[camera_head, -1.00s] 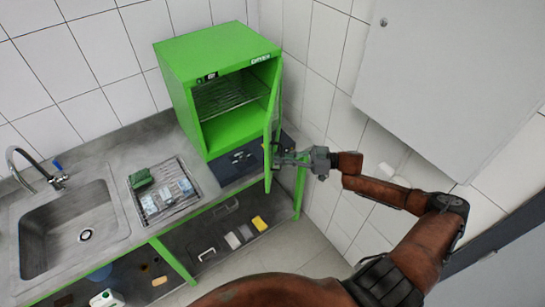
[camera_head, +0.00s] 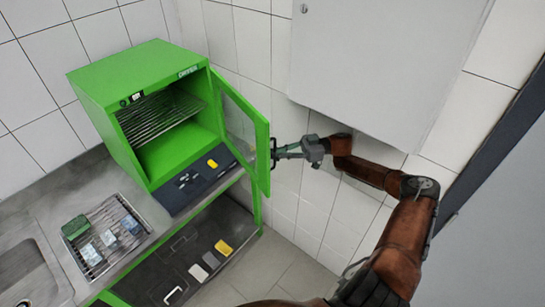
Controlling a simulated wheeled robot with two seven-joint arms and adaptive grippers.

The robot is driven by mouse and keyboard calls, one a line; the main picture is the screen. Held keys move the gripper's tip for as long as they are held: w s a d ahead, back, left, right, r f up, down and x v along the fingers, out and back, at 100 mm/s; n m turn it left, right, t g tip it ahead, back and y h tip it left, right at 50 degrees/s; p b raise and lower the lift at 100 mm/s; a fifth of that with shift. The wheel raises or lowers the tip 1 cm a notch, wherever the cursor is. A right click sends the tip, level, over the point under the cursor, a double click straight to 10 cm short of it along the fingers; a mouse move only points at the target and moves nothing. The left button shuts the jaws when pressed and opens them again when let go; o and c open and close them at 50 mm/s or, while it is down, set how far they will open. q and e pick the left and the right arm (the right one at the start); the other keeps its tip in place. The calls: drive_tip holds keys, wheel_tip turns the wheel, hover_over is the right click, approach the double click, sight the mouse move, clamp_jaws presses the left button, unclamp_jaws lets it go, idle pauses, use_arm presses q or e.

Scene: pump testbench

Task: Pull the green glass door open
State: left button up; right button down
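The green cabinet (camera_head: 112,98) stands on the counter against the tiled wall. Its green-framed glass door (camera_head: 240,127) is hinged on the right and stands wide open, showing a wire rack (camera_head: 155,118) inside. My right gripper (camera_head: 279,152) is on the outer face of the door, at the dark handle (camera_head: 273,152) near the free edge. The fingers reach the handle, but whether they are closed around it is too small to tell. My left gripper is not in view.
A grey wall cabinet (camera_head: 380,60) hangs above my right arm. A lower shelf (camera_head: 190,262) holds several small items.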

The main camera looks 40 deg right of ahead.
drive_tip(key=c, duration=2.1)
unclamp_jaws()
drive_tip(key=r, duration=1)
drive_tip(key=shift+d+r, duration=0.3)
drive_tip(key=shift+a+f, duration=0.1)
drive_tip(key=shift+a, duration=0.15)
drive_tip(key=shift+f, duration=0.1)
